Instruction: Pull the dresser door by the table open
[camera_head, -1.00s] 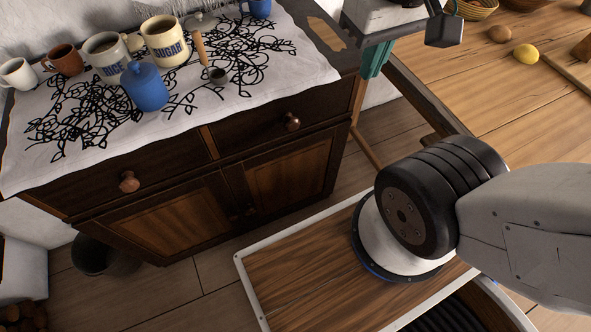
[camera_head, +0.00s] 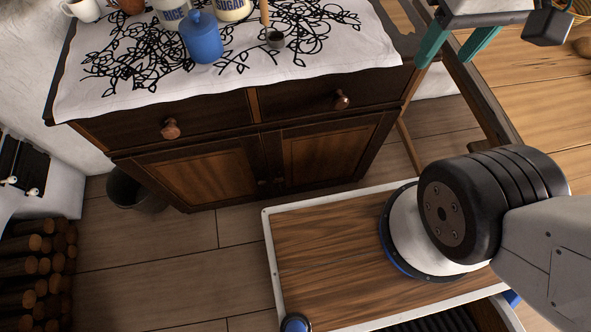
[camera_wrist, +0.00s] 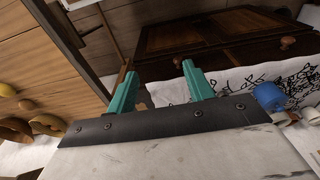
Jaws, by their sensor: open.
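The dark wooden dresser (camera_head: 255,110) stands at the upper middle of the head view, with two drawers above two doors. The right door (camera_head: 330,155), on the table's side, is shut, as is the left door (camera_head: 200,178). Small dark knobs sit near the seam between the doors. My gripper (camera_head: 458,48) has teal fingers and is open and empty, above and right of the dresser's right corner, apart from the door. In the wrist view my gripper (camera_wrist: 158,68) points toward the dresser (camera_wrist: 210,38), which appears upside down.
A wooden table (camera_head: 545,100) stands at the right. A patterned cloth (camera_head: 130,80) on the dresser carries mugs and a blue jar (camera_head: 201,38). A dark bucket (camera_head: 135,190) stands by the dresser's left side, and logs (camera_head: 38,265) are stacked at left. The floor before the doors is partly clear.

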